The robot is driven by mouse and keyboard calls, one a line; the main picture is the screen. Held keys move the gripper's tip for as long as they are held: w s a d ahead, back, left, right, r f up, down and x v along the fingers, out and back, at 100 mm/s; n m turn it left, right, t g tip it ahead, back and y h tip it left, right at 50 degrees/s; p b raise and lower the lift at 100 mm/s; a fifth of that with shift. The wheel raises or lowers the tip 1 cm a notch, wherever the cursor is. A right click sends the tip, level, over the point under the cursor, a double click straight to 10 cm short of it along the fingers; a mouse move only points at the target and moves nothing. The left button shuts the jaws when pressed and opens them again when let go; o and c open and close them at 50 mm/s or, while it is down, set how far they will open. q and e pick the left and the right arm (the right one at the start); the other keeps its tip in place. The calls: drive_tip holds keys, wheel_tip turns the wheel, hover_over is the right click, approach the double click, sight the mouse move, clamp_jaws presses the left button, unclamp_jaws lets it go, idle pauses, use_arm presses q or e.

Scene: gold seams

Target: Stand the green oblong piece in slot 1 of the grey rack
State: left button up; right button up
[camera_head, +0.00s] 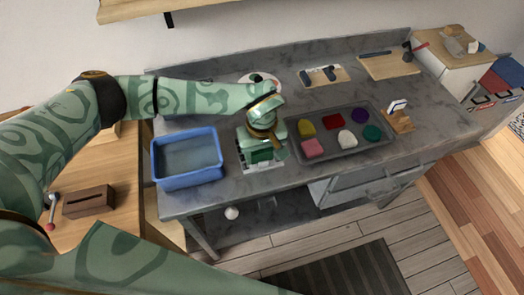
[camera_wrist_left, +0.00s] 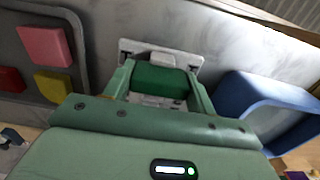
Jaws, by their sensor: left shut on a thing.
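The green oblong piece (camera_wrist_left: 160,79) is between the fingers of my left gripper (camera_head: 262,158), which is shut on it. In the left wrist view the piece lies crosswise between the two fingers of the gripper (camera_wrist_left: 158,88). The light grey rack (camera_wrist_left: 128,46) shows beyond and around the piece, with a raised pale block behind it. In the head view the rack (camera_head: 250,167) is directly below the gripper and partly covered by it. I cannot tell whether the piece touches the rack, and its slot numbers cannot be read. My right gripper is not in view.
A blue bin (camera_head: 187,181) stands left of the rack. A dark tray (camera_head: 330,158) with several coloured pieces lies to the right. A small wooden stand (camera_head: 401,122) is beyond the tray. Wooden boards (camera_head: 389,66) lie at the back. The bench's front edge is close to the rack.

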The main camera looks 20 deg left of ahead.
use_arm(q)
drive_tip(key=shift+f+b, duration=0.35)
drive_tip(key=shift+f, duration=0.35)
idle(0.4)
drive_tip(key=o, duration=1.1)
drive_tip(key=shift+r+p, duration=2.7)
drive_tip(key=shift+r, duration=0.9)
drive_tip(key=shift+f, duration=0.1)
